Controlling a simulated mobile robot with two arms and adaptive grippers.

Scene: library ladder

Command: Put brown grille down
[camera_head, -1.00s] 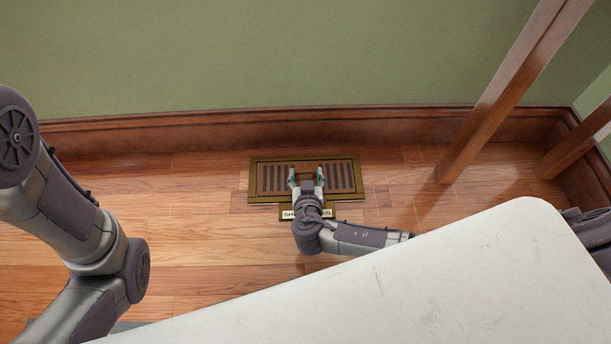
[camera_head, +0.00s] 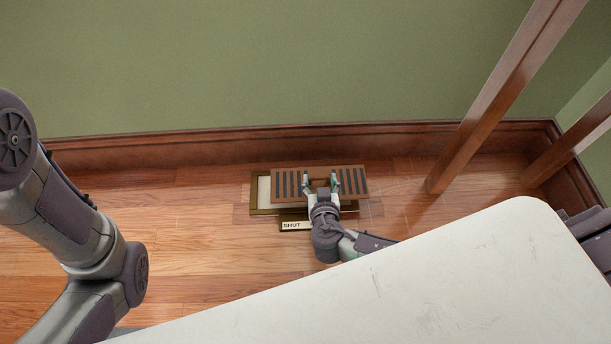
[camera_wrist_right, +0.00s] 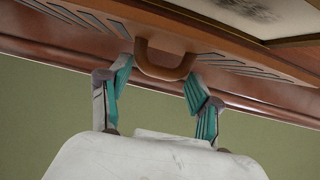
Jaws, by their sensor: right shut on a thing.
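The brown grille (camera_head: 355,180), a slatted panel, is off its brass floor frame (camera_head: 262,212), shifted to the right and overlapping its right part. My right gripper (camera_head: 320,178) is shut on the grille. In the right wrist view, the underside-like slatted face of the grille (camera_wrist_right: 225,62) spans the top. Its looped handle (camera_wrist_right: 165,65) lies between the teal fingers of the right gripper (camera_wrist_right: 160,75). My left arm shows at the left, but its gripper is out of view.
A small plate reading SHUT (camera_head: 292,225) is at the frame's front edge. A pale surface (camera_head: 263,188) shows inside the frame. A baseboard (camera_head: 200,147) runs behind. Wooden ladder posts (camera_head: 480,120) stand at right. Floor left of the frame is clear.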

